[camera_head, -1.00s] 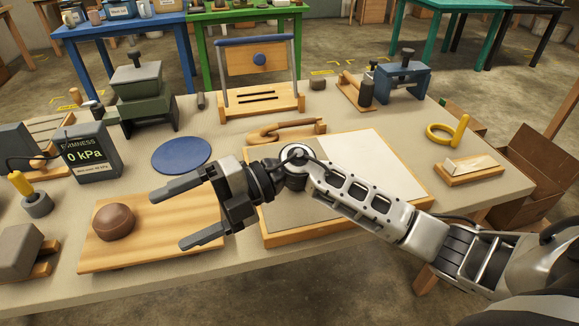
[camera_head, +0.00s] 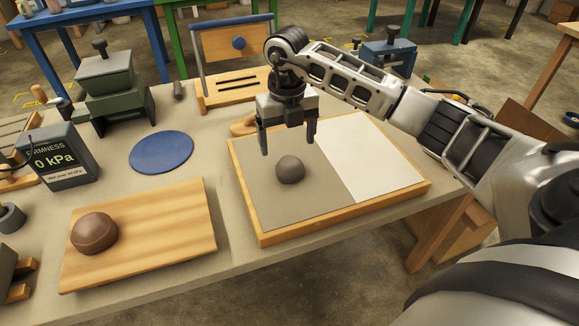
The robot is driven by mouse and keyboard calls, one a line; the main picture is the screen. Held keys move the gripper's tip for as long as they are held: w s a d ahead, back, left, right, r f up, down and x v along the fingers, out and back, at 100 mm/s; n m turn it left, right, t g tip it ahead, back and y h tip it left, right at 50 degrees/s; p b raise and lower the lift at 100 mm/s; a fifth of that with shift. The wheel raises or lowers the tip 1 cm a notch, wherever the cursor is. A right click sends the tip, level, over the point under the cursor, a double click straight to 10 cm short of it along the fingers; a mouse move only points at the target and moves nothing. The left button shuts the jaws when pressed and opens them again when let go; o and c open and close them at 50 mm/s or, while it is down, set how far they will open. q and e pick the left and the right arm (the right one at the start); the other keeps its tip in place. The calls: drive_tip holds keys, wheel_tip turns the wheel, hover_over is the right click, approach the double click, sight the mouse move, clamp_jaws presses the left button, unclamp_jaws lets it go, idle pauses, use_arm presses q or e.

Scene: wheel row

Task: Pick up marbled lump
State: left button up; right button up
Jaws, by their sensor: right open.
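A small rounded grey-brown lump (camera_head: 290,170) sits on the grey half of a wood-framed board (camera_head: 345,221). A larger reddish-brown lump (camera_head: 94,233) with faint lines on its surface sits on a plain wooden board (camera_head: 165,246) at the left. I cannot tell for sure from the surfaces which one is marbled. My right gripper (camera_head: 288,146) points down with its fingers apart and empty. It is above and slightly behind the grey-brown lump and appears not to touch it. My left gripper is not in view.
A blue disc (camera_head: 161,152) lies between the boards and a green press (camera_head: 108,88). A firmness meter (camera_head: 62,155) reading 0 kPa stands at the left. A wooden stand (camera_head: 235,88) is behind my right gripper. The framed board's white half is clear.

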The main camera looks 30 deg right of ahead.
sight(290, 160)
drive_tip(key=shift+s+d+f+p, duration=0.15)
drive_tip(key=shift+f+p, duration=0.1)
drive_tip(key=shift+f, duration=1.5)
drive_tip(key=shift+s+a+f+p, duration=0.15)
drive_tip(key=shift+f+p, duration=0.1)
drive_tip(key=shift+f, duration=1.5)
drive_tip(key=shift+d, duration=0.1)
drive_tip(key=c, duration=1.2)
drive_tip(key=shift+r, duration=0.1)
drive_tip(key=shift+c, duration=0.7)
drive_tip(key=shift+r, duration=0.1)
